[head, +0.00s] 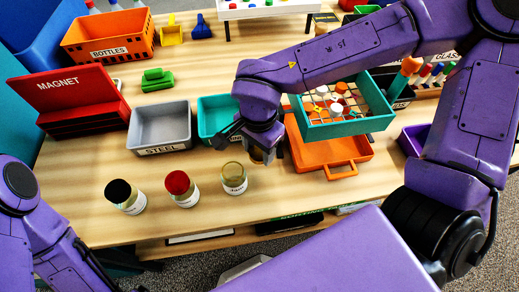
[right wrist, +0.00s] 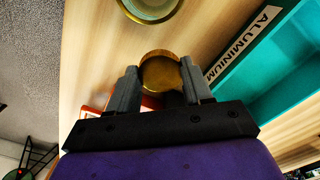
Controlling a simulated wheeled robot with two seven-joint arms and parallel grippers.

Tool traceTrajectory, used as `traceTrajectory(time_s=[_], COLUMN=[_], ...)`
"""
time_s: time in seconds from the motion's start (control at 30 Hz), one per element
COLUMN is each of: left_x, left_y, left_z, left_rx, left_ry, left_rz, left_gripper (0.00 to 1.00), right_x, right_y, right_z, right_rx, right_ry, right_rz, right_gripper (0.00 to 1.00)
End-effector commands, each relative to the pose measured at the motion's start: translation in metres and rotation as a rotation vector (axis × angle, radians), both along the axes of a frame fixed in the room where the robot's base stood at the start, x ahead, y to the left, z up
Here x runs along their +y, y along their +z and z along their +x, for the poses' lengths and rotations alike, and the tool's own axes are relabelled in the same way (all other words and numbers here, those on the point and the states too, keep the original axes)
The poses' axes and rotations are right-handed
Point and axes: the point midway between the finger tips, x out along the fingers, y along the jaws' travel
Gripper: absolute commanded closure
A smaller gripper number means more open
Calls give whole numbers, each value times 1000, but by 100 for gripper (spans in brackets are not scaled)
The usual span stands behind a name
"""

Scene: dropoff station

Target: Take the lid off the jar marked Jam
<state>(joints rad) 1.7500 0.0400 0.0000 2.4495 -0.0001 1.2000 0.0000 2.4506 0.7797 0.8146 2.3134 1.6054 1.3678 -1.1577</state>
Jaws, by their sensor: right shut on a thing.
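My right gripper (head: 264,152) is over the table, just right of the rightmost jar (head: 233,180). In the right wrist view its two fingers (right wrist: 161,82) are shut on a round gold lid (right wrist: 162,70), held apart from that jar. The rightmost jar has a pale label too small to read; its top looks open, with a gold-coloured rim in the right wrist view (right wrist: 150,6). To its left stand a jar with a red lid (head: 178,182) and a jar with a black lid (head: 119,191), both upright. My left gripper is out of view.
A grey STEEL bin (head: 160,127) and a teal ALUMINIUM bin (head: 213,116) stand behind the jars. An orange tray (head: 345,155) and a raised teal mesh basket (head: 345,128) are right of the gripper. A red MAGNET box (head: 70,90) is at left. Table is clear around the jars.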

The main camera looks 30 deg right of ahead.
Motion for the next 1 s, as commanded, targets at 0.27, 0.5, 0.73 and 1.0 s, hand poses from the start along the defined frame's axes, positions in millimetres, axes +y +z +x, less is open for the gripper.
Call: traceTrajectory(time_s=[0.27,0.5,0.73,1.0], left_x=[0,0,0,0], left_y=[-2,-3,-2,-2], left_z=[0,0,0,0], left_rx=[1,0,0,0], left_ry=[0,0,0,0], left_rz=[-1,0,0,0], left_gripper=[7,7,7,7], right_x=[-7,-7,-7,-7], right_y=[-32,-50,-54,-64], right_z=[15,15,15,14], right_rx=[3,-1,0,2], right_ry=[-1,0,-1,0], right_rz=[-3,0,0,0], right_gripper=[87,87,87,87])
